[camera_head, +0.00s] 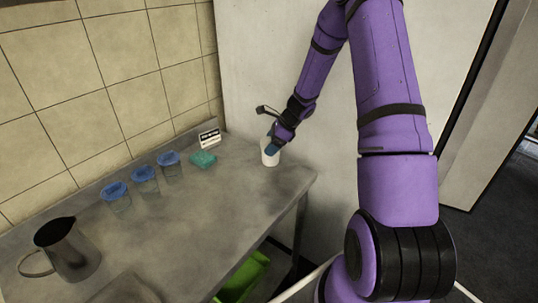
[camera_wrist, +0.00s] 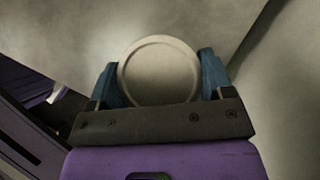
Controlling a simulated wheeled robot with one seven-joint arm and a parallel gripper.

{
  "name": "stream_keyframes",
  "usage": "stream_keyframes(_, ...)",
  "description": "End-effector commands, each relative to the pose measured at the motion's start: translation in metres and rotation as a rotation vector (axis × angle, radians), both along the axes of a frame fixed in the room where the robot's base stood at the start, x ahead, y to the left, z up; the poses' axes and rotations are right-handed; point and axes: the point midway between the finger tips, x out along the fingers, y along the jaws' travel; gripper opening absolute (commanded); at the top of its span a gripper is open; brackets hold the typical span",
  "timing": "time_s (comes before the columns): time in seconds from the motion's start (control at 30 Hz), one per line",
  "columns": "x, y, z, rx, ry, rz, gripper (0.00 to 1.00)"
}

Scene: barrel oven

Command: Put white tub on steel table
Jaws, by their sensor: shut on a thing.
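The white tub (camera_head: 270,157) is at the far right end of the steel table (camera_head: 200,215) in the head view. My gripper (camera_head: 271,146) is shut on it from above. In the wrist view the tub's round pale lid (camera_wrist: 159,72) sits between my two blue fingers, and my gripper (camera_wrist: 160,78) touches it on both sides. The tub looks upright. Its base is at or just above the table top; I cannot tell whether it touches.
Several clear cups with blue lids (camera_head: 145,178) stand along the wall. A metal pitcher (camera_head: 68,250) is at front left. A green bin (camera_head: 243,277) is below. The table's middle is clear.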

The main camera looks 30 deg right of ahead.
Motion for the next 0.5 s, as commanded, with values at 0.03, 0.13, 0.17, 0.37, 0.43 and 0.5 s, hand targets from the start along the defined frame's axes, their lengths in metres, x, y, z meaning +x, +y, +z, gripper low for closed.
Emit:
stream_keyframes(0.03,0.0,0.0,-0.002,0.001,-0.001,-0.001,0.29)
stream_keyframes(0.13,0.0,-0.001,-0.009,0.001,0.0,-0.002,0.29)
stream_keyframes(0.17,0.0,-0.001,-0.012,0.001,0.0,-0.003,0.29)
stream_keyframes(0.37,0.0,-0.001,-0.038,0.001,0.0,-0.003,0.29)
stream_keyframes(0.43,0.0,-0.001,-0.042,0.001,0.0,-0.002,0.29)
stream_keyframes(0.5,0.0,0.0,-0.043,0.0,-0.002,-0.002,0.29)
